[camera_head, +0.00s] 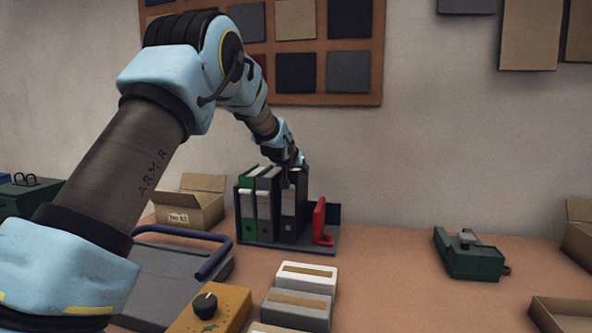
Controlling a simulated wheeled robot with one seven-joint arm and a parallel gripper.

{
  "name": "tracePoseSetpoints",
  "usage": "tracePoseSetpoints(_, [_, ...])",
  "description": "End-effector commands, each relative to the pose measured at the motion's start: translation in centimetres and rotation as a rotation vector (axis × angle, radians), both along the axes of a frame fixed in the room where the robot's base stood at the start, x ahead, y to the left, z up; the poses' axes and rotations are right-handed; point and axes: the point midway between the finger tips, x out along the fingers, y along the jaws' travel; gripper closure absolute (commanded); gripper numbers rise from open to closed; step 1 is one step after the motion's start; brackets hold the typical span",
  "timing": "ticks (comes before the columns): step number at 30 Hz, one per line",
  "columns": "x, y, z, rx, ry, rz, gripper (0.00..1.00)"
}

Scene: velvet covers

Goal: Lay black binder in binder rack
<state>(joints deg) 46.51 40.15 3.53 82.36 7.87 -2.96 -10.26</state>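The binder rack (331,248) stands on the table near the wall, with a dark base and dark end panels. Several binders stand upright in it: a green one (248,218) at the left, a grey one (264,220) beside it, and a dark one that looks black (288,228) at the right. My gripper (290,176) points down at the top of the black binder, with a dark finger in front of its upper spine. The fingers are small and partly hidden, so their opening and grip are unclear.
A red bookend (320,222) stands in the rack right of the black binder. An open cardboard box (190,207) is left of the rack. A grey device with a blue handle (185,268) and grey boxes (300,298) are in front. Table right of the rack is clear up to a green punch (470,258).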

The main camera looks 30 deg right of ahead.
Motion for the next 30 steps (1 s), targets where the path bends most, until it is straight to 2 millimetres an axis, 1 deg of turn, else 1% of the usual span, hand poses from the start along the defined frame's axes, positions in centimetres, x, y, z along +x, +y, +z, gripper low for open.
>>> tracePoseSetpoints(7, [0.03,-0.03,0.15,-0.002,-0.002,0.000,1.00])
tracePoseSetpoints(8, [0.03,-0.03,0.15,-0.002,-0.002,0.000,0.34])
tracePoseSetpoints(17, [0.02,-0.01,0.03,-0.001,-0.001,0.000,0.00])
tracePoseSetpoints(25, [-0.06,0.07,-0.12,0.001,0.001,0.000,0.00])
tracePoseSetpoints(30, [-0.89,0.80,0.58,-0.001,-0.001,0.000,0.00])
